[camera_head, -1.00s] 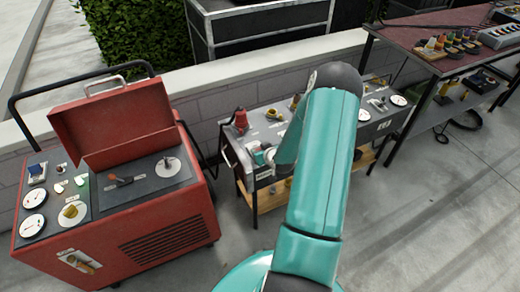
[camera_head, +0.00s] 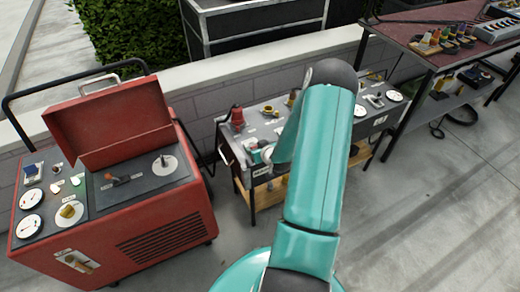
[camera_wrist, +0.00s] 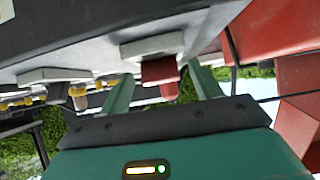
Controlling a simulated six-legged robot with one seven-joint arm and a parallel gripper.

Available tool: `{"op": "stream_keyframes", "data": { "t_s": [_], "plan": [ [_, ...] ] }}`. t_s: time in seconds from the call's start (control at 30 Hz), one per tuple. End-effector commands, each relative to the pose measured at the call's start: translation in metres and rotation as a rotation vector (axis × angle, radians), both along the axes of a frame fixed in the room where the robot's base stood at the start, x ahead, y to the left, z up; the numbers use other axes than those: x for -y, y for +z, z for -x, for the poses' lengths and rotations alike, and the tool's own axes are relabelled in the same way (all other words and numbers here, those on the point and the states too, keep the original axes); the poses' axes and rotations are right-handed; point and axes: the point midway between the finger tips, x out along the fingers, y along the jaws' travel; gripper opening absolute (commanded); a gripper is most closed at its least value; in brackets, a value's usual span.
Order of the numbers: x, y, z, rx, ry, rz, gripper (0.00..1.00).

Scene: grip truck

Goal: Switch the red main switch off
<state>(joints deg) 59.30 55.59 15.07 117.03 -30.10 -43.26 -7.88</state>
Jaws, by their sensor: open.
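A red switch knob (camera_wrist: 160,78) on a light grey base (camera_wrist: 152,46) shows in the wrist view, which looks upside down. It appears between the two teal fingers of my gripper (camera_wrist: 163,88), which are open and apart from each other. I cannot tell how deep the knob lies between them. In the head view a red knob (camera_head: 237,117) stands at the left back of the grey bench panel (camera_head: 262,127); it looks like the same one. My teal arm hides part of the panel there, and my fingers are not clear in that view.
A red cart (camera_head: 150,225) with raised lid, gauges and a black lever (camera_head: 122,179) stands at left. A dark red table (camera_head: 425,38) with small parts is at right. A low wall (camera_head: 200,95) runs behind.

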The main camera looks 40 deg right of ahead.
Motion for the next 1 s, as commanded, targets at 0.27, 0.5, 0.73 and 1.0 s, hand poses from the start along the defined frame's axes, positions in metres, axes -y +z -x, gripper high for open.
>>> {"op": "stream_keyframes", "data": {
  "t_s": [0.27,0.5,0.73,1.0],
  "plan": [
    [-0.008,0.022,0.031,0.000,-0.002,0.001,0.64],
    [-0.021,0.051,0.075,0.000,-0.003,0.002,0.64],
    [-0.030,0.071,0.104,0.000,-0.001,0.002,0.64],
    [-0.032,0.075,0.110,0.000,-0.001,0.000,0.64]
  ]
}}
